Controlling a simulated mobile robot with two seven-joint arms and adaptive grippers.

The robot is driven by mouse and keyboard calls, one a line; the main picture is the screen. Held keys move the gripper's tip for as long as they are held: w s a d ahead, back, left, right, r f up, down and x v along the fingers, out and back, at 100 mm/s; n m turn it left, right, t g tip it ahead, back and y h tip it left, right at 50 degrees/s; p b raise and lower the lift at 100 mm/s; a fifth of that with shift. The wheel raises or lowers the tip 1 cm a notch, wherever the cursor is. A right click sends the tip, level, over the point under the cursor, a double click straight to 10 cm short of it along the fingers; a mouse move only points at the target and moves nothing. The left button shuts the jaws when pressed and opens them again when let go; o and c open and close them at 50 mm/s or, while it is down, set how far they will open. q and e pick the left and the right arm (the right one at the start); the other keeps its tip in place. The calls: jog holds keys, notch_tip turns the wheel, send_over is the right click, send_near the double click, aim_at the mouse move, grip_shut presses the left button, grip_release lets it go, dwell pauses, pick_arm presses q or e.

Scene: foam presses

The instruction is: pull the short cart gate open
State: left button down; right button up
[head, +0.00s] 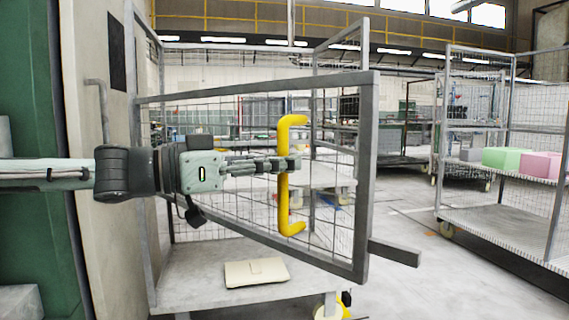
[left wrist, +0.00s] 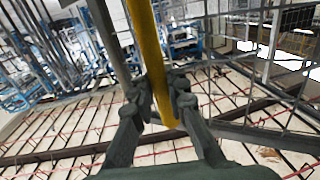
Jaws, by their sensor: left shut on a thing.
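The short cart gate (head: 366,180) is a grey metal frame with wire mesh, hinged at its left side on the cart. It stands at an angle to the cart, its right end nearer to me. A yellow bar handle (head: 284,205) stands upright on the gate. My left gripper (head: 288,164) comes in from the left and is shut on the handle near its middle. In the left wrist view the yellow handle (left wrist: 145,45) runs down between the two fingers (left wrist: 161,98). A grey bar (head: 395,253) sticks out right of the gate's lower corner. My right gripper is not in view.
The cart's lower deck (head: 195,270) holds a flat beige block (head: 256,272). At right another mesh cart (head: 490,217) carries a green block (head: 502,158) and a pink block (head: 541,165). Grey floor (head: 415,290) between them is clear. A pale post and green machine stand close at left.

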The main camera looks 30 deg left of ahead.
pick_arm(q)
jog(key=c, duration=1.5)
grip_release()
jog(key=shift+s+a, duration=0.1)
jog(key=v, duration=1.1)
jog(key=shift+s+a, duration=0.2)
jog(key=shift+s, duration=0.15)
